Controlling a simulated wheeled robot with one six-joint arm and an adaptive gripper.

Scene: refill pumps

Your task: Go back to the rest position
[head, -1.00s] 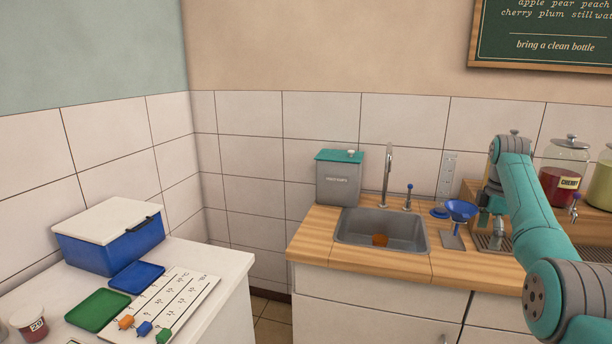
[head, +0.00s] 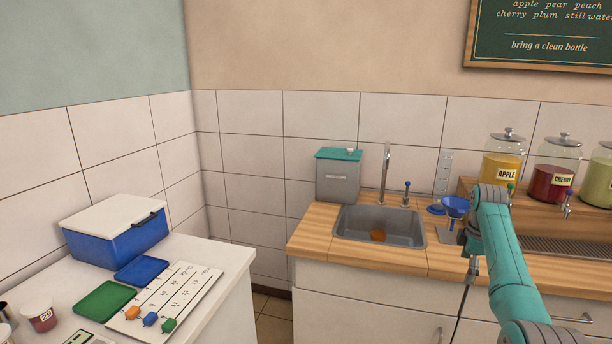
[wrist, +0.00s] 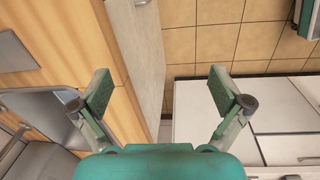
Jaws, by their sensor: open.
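My gripper (wrist: 158,92) shows in the wrist view, its two green-padded fingers spread wide with nothing between them. It is open above the front edge of the wooden counter, with tiled floor beyond. In the head view my teal arm reaches up at the right, in front of the counter. The gripper itself is not clearly seen there.
The wooden counter (head: 350,258) holds a grey sink (head: 350,235) with an orange item (head: 377,236) in it, a grey bin (head: 338,180), a blue funnel (head: 455,205) and juice jars (head: 502,168). A white table (head: 215,262) with a blue box (head: 112,243) stands left.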

